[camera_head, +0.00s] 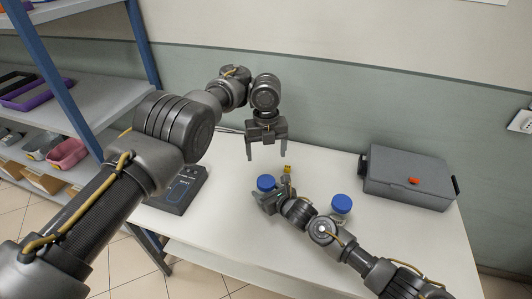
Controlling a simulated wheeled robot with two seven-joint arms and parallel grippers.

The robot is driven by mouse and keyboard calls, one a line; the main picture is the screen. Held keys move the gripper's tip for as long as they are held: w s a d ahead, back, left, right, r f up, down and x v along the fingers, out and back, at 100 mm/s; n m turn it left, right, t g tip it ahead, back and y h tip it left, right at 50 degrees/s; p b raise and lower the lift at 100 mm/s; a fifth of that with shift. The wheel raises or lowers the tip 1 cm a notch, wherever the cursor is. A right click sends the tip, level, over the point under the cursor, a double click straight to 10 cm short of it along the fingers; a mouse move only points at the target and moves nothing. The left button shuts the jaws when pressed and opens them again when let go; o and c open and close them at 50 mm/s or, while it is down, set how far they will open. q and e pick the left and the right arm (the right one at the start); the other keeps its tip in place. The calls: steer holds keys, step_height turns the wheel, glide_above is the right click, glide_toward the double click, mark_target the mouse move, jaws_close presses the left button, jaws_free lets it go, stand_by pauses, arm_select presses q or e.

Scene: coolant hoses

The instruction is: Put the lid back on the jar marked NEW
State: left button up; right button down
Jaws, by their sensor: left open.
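A blue lid (341,202) sits on a small clear jar (340,217) on the table, right of my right wrist. A second blue round lid (266,183) shows at my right gripper (266,196); whether a jar is under it is hidden. No NEW marking can be read. My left gripper (266,156) is open and empty, pointing down above the table behind the second lid. My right gripper is low beside that lid, and its fingers are too small and covered to tell their state. A small yellow piece (287,169) stands just behind it.
A grey case (409,181) with an orange latch stands at the back right of the white table (330,165). A dark flat device (180,190) lies at the left. Shelves (85,60) with bins stand further left. The table between the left gripper and the case is clear.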

steer(key=shift+c, duration=1.5)
jaws_free()
steer(key=b+v, duration=0.1)
steer(key=v, duration=1)
steer(key=shift+w+f, duration=0.1)
steer(key=shift+w, duration=0.05)
